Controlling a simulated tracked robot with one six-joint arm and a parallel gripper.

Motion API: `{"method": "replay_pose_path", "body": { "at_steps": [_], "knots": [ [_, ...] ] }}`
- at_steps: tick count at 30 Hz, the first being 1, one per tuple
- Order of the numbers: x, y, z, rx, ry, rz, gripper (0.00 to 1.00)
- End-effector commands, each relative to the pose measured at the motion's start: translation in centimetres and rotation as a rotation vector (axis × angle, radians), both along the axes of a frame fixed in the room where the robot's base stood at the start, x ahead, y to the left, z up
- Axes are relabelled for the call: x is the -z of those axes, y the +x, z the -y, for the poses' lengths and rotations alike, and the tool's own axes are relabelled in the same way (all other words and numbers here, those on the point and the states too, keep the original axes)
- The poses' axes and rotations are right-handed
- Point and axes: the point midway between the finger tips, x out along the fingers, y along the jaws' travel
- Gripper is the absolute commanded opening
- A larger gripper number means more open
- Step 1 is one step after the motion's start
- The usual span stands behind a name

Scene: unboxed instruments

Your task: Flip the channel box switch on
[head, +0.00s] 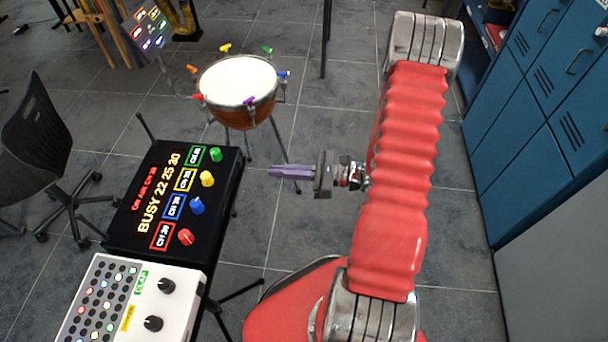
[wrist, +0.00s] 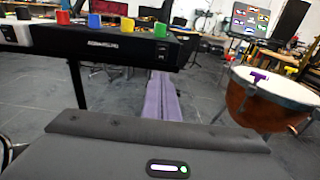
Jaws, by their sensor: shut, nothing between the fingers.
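The black channel box (head: 160,235) stands on a stand at the left of the head view, with a lit red and yellow display and green, yellow, blue and red knobs on top. Its side face (wrist: 110,44) shows at the upper left of the wrist view, with pale lettering. A small pale mark that may be the switch (wrist: 162,48) sits near that face's right end; its position cannot be told. My gripper (head: 275,170) is shut and empty, its purple fingers to the right of the box and apart from it. The fingers (wrist: 160,90) also show in the wrist view.
A white button panel (head: 135,300) with black knobs stands in front of the channel box. A kettledrum (head: 238,85) with coloured handles stands behind my gripper. An office chair (head: 40,140) is at the left, blue lockers (head: 540,110) at the right.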

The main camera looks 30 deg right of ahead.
Motion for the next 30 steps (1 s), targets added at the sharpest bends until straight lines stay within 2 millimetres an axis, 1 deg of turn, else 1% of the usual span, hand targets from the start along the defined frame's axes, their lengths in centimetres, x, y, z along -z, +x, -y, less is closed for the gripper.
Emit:
{"method": "replay_pose_path", "body": {
  "at_steps": [1,9,15,20,30],
  "knots": [
    [0.1,-0.4,0.6,0.003,0.000,-0.001,0.00],
    [0.5,-2.5,3.3,0.002,0.000,0.000,0.00],
    [0.7,-3.7,4.7,0.000,0.000,0.000,0.00],
    [0.8,-4.0,5.1,-0.003,0.000,0.000,0.00],
    [0.8,-4.0,5.0,-0.004,0.000,0.000,0.00]
  ]
}}
